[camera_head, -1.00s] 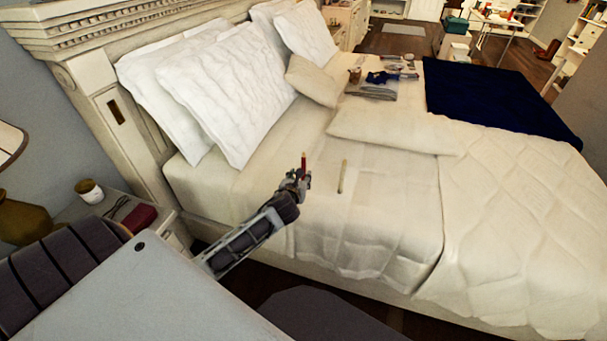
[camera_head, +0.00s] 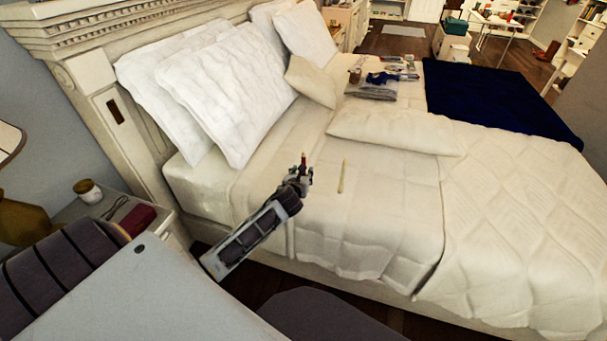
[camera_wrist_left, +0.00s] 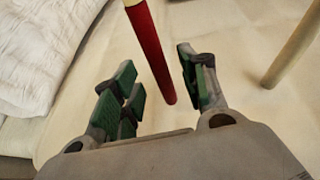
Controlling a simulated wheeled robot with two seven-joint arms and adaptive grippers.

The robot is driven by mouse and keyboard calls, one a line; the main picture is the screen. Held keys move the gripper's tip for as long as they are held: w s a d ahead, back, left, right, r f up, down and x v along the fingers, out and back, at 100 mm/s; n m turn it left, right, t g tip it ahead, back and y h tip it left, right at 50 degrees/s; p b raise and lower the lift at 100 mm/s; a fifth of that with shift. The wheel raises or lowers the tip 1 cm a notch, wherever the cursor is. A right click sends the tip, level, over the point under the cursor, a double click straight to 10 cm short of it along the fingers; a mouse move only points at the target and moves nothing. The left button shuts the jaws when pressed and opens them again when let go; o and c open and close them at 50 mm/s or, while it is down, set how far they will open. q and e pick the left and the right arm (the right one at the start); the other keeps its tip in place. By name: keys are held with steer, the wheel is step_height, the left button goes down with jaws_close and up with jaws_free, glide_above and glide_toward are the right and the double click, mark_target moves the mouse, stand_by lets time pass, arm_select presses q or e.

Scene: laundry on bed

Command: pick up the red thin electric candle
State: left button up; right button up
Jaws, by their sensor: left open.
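The red thin candle (camera_wrist_left: 151,52) stands upright on the bed in the left wrist view, with its lower end between the open fingers of my left gripper (camera_wrist_left: 160,95). The fingers have green pads, and gaps show on both sides of the candle. In the head view, the candle's top (camera_head: 303,158) shows just above my left gripper (camera_head: 300,175), which hides its lower part. I cannot tell whether any finger touches it. My right gripper is not in view.
A cream thin candle (camera_head: 342,176) is just right of the gripper; it also shows in the left wrist view (camera_wrist_left: 294,45). White pillows (camera_head: 215,90) are behind, and a small cushion (camera_head: 395,130) lies further back. The front of the bedspread (camera_head: 370,225) is clear.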

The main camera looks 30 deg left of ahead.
arm_select(q)
steer(key=x, duration=0.2)
steer(key=shift+w+f, duration=0.1)
steer(key=shift+w, duration=0.15)
steer(key=shift+w+a+b, duration=0.1)
steer(key=shift+w+b, duration=0.15)
steer(key=shift+b, duration=0.05)
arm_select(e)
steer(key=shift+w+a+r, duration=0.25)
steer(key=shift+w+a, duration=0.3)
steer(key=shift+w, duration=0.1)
arm_select(q)
steer(key=c, duration=0.8)
jaws_close()
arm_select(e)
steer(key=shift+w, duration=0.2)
